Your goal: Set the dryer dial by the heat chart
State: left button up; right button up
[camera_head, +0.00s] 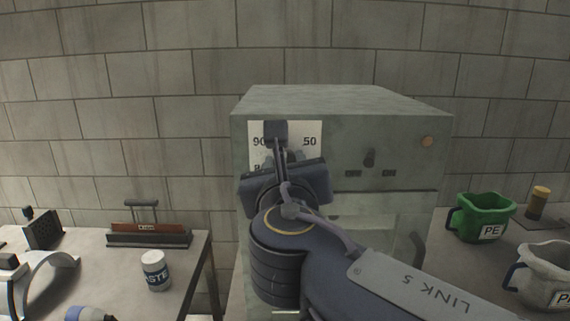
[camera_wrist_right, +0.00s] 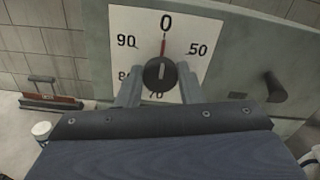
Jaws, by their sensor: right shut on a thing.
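The dryer (camera_head: 340,100) is a grey-green metal box in the middle of the head view. Its white dial plate (camera_head: 312,130) carries printed numbers and is partly covered by my right arm. In the right wrist view the dial knob (camera_wrist_right: 160,75) is round and black, with a red pointer standing straight up at 0; 90, 50, 70 and a partly hidden 80 also show on the plate (camera_wrist_right: 196,27). My right gripper (camera_wrist_right: 160,88) is shut on the knob, one finger on each side. My left gripper is not in view. I see no heat chart that I can identify.
A black switch knob (camera_head: 369,158) and an orange lamp (camera_head: 427,141) are on the dryer's front. A green PE jug (camera_head: 484,215) and a white jug (camera_head: 545,272) stand on the right table. A white paste jar (camera_head: 155,270) and a red-brown tool (camera_head: 148,228) are on the left table.

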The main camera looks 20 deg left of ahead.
jog(key=shift+m, duration=0.3)
jog(key=m+b, duration=0.6)
jog(key=m, duration=0.5)
jog(key=m+b, duration=0.5)
jog(key=m, duration=0.7)
jog(key=m+b, duration=0.6)
jog(key=m, duration=0.6)
jog(key=shift+f+b, duration=0.3)
jog(key=shift+f, duration=0.1)
jog(key=o, duration=1)
jog(key=shift+r, duration=0.15)
jog(key=shift+c, duration=0.2)
